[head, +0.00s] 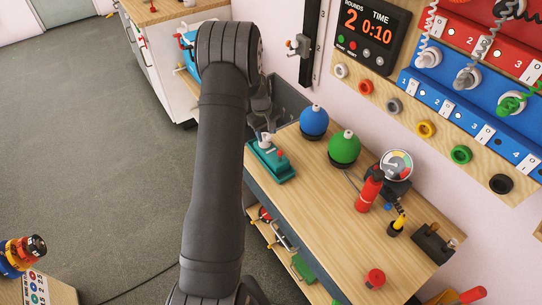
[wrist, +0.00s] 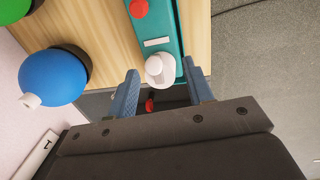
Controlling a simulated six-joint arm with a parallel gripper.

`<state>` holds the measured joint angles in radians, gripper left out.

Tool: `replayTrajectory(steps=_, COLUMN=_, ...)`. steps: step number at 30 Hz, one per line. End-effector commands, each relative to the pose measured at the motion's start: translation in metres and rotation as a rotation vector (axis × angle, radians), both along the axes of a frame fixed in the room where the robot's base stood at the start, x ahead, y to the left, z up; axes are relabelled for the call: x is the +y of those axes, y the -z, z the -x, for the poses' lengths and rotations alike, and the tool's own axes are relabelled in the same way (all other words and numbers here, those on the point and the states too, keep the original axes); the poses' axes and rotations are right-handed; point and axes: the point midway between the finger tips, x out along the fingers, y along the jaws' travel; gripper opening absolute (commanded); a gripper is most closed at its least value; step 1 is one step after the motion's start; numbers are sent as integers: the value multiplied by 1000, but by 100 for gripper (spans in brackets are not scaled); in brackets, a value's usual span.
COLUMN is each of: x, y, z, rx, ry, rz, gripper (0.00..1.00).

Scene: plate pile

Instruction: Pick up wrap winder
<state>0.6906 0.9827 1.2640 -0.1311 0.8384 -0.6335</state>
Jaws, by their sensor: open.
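A teal device with a white knob and a red knob, likely the wrap winder (head: 270,163), sits on the left end of the wooden bench. In the wrist view the winder (wrist: 183,22) runs up from the bench edge, its white knob end toward my gripper. My gripper (wrist: 161,82) is open, with one blue finger on each side of the white knob. I cannot tell whether either finger touches it. In the head view my gripper is mostly hidden behind my arm and is only partly visible just above the winder.
A blue ball (head: 314,122) and a green ball (head: 344,148) on dark bases stand right of the winder; the blue one is close to my gripper in the wrist view. A gauge (head: 397,166) and red cylinder (head: 369,189) stand farther right. The wall panel (head: 450,75) rises behind.

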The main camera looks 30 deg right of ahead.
Motion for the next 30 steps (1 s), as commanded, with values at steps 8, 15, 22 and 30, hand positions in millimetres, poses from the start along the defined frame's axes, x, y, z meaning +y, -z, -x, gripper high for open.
replayTrajectory(steps=8, x=29, y=-63, z=16, rx=151, ry=-839, rz=235, gripper=47)
replayTrajectory(steps=15, x=63, y=-106, z=26, rx=344, ry=-1529, rz=401, gripper=47)
replayTrajectory(steps=22, x=79, y=-120, z=31, rx=450, ry=-1827, rz=465, gripper=47)
replayTrajectory(steps=30, x=64, y=-91, z=24, rx=459, ry=-1850, rz=466, gripper=47)
